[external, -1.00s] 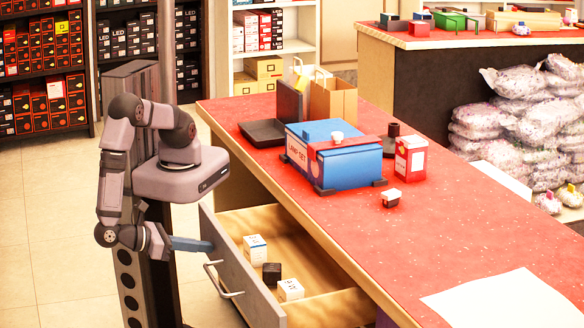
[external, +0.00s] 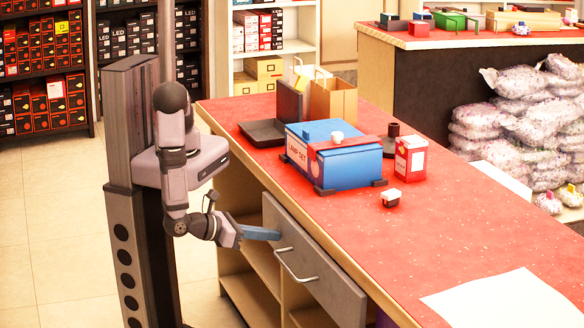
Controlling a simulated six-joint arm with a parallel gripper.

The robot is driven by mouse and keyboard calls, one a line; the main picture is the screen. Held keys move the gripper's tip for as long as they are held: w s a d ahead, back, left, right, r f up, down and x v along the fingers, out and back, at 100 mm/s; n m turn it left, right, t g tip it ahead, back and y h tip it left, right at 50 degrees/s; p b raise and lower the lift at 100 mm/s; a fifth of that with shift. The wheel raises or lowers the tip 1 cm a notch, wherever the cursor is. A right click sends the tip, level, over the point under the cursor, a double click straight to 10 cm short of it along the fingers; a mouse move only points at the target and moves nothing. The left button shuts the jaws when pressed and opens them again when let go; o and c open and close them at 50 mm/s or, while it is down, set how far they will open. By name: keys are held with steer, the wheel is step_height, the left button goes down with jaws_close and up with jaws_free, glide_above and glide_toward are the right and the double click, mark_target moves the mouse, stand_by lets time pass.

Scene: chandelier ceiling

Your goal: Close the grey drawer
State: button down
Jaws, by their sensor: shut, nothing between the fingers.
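The grey drawer (external: 322,272) is under the red counter (external: 420,240). Its front panel sits against the counter's side, and its inside is hidden. A pale metal handle (external: 294,268) is on the panel. My gripper (external: 276,235) is shut and empty, with its blue-grey fingers at the upper left part of the drawer front, left of and above the handle. The fingertips appear to touch the panel, though I cannot tell for certain.
Open wooden shelves (external: 262,285) lie below and left of the drawer. On the counter are a blue lamp box (external: 345,165), a red-and-white box (external: 410,158), a small box (external: 391,197), a paper bag (external: 333,101) and a dark tray (external: 262,132). The floor (external: 50,240) at left is clear.

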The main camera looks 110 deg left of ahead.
mark_target(283, 231)
steer(key=w+a, duration=0.2)
steer(key=a, duration=0.1)
steer(key=shift+w, duration=0.4)
steer(key=shift+r, duration=0.15)
steer(key=shift+w, duration=0.1)
steer(key=shift+d, duration=0.1)
steer(key=f+v, duration=0.1)
steer(key=v, duration=1.3)
steer(key=shift+s+d, duration=0.15)
steer(key=shift+s, duration=0.1)
steer(key=shift+f, duration=0.2)
